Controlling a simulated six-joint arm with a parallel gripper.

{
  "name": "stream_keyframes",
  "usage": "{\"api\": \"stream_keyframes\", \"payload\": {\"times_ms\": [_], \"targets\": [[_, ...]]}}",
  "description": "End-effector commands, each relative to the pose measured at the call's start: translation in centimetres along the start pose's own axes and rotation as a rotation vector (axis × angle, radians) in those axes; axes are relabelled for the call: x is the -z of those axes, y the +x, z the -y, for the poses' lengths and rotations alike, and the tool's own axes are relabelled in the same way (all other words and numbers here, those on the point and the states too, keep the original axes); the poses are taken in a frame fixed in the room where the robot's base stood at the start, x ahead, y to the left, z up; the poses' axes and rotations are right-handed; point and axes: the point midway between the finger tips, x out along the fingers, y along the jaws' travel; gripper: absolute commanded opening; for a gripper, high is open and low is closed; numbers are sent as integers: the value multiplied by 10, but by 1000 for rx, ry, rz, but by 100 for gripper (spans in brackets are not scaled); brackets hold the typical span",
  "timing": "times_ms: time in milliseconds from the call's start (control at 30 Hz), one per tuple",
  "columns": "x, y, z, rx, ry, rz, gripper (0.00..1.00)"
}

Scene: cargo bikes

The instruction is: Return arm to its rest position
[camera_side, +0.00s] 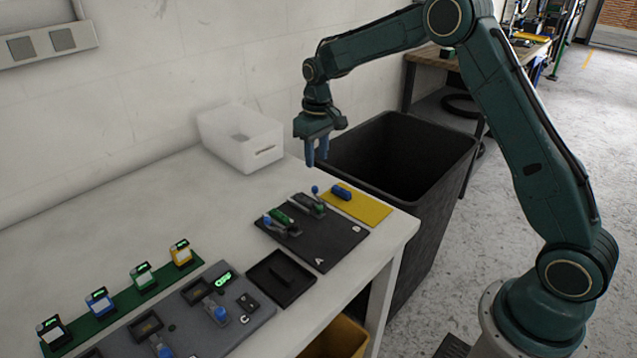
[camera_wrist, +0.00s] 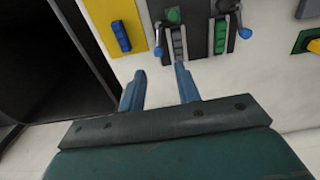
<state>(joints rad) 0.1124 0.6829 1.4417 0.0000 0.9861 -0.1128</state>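My gripper (camera_side: 316,152) hangs fingers-down above the back right part of the white table, near the black bin. In the wrist view my gripper (camera_wrist: 160,88) has its two blue fingers apart, with nothing between them. It is open and empty. The black board marked A and B (camera_side: 325,250) lies below it and carries clamps with blue-tipped levers and a green part. A blue block (camera_side: 341,191) lies on the yellow mat (camera_side: 372,210); the block also shows in the wrist view (camera_wrist: 121,36).
A white bin (camera_side: 240,140) stands at the table's back. The large black bin (camera_side: 440,150) stands beyond the table's right edge. A black tray (camera_side: 281,280), a grey fixture (camera_side: 205,335) and a green strip with several coloured modules (camera_side: 125,300) occupy the front left.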

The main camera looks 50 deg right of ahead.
Motion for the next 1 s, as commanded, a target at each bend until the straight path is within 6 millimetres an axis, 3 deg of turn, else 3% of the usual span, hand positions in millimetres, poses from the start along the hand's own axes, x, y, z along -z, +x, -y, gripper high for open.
{"api": "stream_keyframes", "payload": {"times_ms": [200, 500, 1000], "targets": [[-26, -51, 9, -5, -1, -53, 33], [-75, -110, 23, -9, -1, -124, 33], [-172, -173, 41, -11, 0, -244, 33]]}}
